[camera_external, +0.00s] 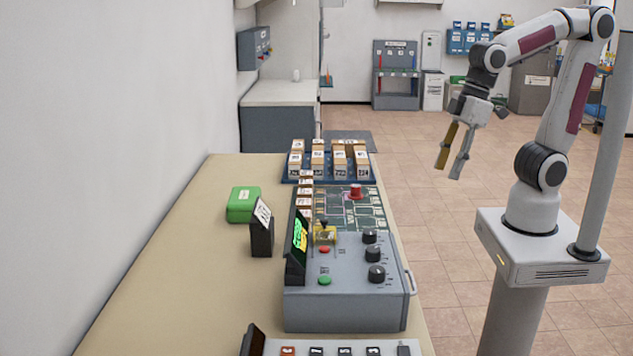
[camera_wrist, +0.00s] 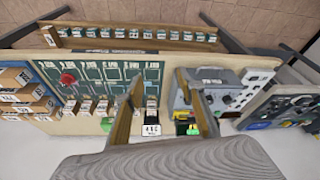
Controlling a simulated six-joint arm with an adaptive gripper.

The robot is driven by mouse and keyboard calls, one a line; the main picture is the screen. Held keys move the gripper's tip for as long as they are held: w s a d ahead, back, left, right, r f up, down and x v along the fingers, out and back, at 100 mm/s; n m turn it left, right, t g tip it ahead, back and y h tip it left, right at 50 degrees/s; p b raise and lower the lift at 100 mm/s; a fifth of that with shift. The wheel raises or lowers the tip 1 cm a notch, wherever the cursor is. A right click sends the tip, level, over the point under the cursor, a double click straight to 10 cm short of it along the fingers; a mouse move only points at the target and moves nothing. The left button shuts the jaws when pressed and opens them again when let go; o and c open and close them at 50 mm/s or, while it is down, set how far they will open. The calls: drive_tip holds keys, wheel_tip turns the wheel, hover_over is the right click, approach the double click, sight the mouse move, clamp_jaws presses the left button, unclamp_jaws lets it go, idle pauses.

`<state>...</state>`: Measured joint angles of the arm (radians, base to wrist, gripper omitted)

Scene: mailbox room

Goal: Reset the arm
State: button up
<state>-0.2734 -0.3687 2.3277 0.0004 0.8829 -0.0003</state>
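My arm stands on a pedestal at the right in the external view, bent over at the top. My gripper (camera_external: 449,170) hangs from it in the air, to the right of the table (camera_external: 170,270). Its two fingers are apart with nothing between them. In the wrist view my gripper (camera_wrist: 160,77) also shows open, with its fingers spread above the table side. It touches nothing that I can see.
The table holds a grey control console (camera_external: 345,300), a board with a red knob (camera_external: 356,191), several labelled wooden blocks (camera_external: 318,163), a green box (camera_external: 243,204) and a black sign stand (camera_external: 261,236). Floor (camera_external: 440,230) between table and pedestal is clear.

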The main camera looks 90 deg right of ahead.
drive_tip(key=s+d+r+m+t+h, duration=0.1)
drive_tip(key=s+d+r+m+t, duration=0.1)
drive_tip(key=s+d, duration=0.4)
drive_tip(key=shift+s+d+m, duration=0.2)
drive_tip(key=shift+d+m, duration=0.4)
drive_tip(key=shift+d, duration=0.45)
drive_tip(key=shift+r, duration=0.1)
